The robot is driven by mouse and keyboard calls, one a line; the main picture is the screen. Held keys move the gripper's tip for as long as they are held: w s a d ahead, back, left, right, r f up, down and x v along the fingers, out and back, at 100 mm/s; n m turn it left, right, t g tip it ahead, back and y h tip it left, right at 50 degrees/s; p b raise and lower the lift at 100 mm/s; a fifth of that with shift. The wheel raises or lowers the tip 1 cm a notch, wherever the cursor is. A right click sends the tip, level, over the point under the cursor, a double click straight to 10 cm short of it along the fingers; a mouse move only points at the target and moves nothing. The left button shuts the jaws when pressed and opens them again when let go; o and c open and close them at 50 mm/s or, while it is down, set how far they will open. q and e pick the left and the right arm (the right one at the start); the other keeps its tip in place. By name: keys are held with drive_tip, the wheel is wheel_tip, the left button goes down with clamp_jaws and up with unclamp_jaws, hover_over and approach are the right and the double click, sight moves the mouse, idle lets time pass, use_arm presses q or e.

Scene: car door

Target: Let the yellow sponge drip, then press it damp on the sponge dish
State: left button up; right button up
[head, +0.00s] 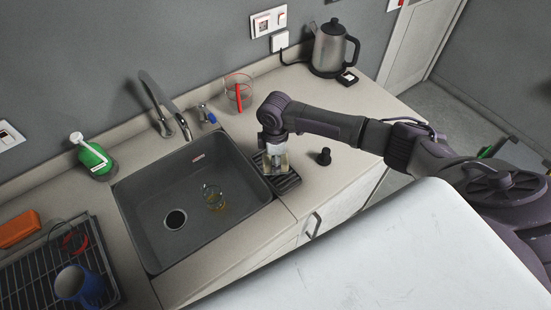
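My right gripper (274,161) points down over the counter just right of the sink. A small pale yellowish block, apparently the yellow sponge (276,161), shows at its fingertips. The gripper hides part of it, and I cannot tell whether the fingers are shut on it or whether it touches what lies below. Under the gripper is a dark ribbed tray, apparently the sponge dish (288,183), at the sink's right rim. My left gripper is not in view.
The grey sink (160,222) holds a clear glass with yellowish colour (214,197). A faucet (166,112), green bottle (94,160), red-marked glass (239,91), small black object (324,156) and kettle (331,46) stand around. An orange block (18,229) and blue mug (79,286) are at left.

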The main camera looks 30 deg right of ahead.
drive_tip(key=shift+w+r+p, duration=0.15)
drive_tip(key=shift+r+p, duration=0.25)
drive_tip(key=shift+r, duration=4.2)
